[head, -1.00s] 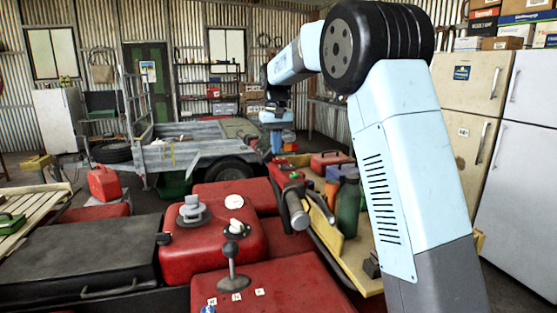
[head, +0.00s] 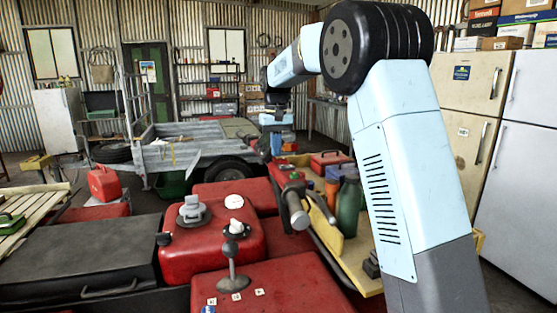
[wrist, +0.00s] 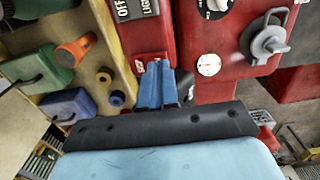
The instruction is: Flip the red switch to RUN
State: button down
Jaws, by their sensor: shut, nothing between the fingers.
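A red switch housing (head: 288,180) sits by the handlebar grip (head: 297,212) in the head view. In the wrist view the red panel (wrist: 147,38) carries OFF and LIGHTS lettering, with a small red-and-white label (wrist: 139,66) lower down. My gripper (wrist: 158,66) is shut and empty, its blue fingers over the lower end of this panel, beside the label. In the head view my gripper (head: 265,148) is just behind and left of the housing. I cannot make out the switch lever or its position; the fingers may hide it. I cannot tell whether they touch it.
A red tank with a grey cap (head: 193,209) and a gear lever (head: 231,262) stand nearer. Open air lies above the tank.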

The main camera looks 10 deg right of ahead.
jog(key=shift+f, duration=0.5)
dwell(0.3)
jog(key=shift+r, duration=3.5)
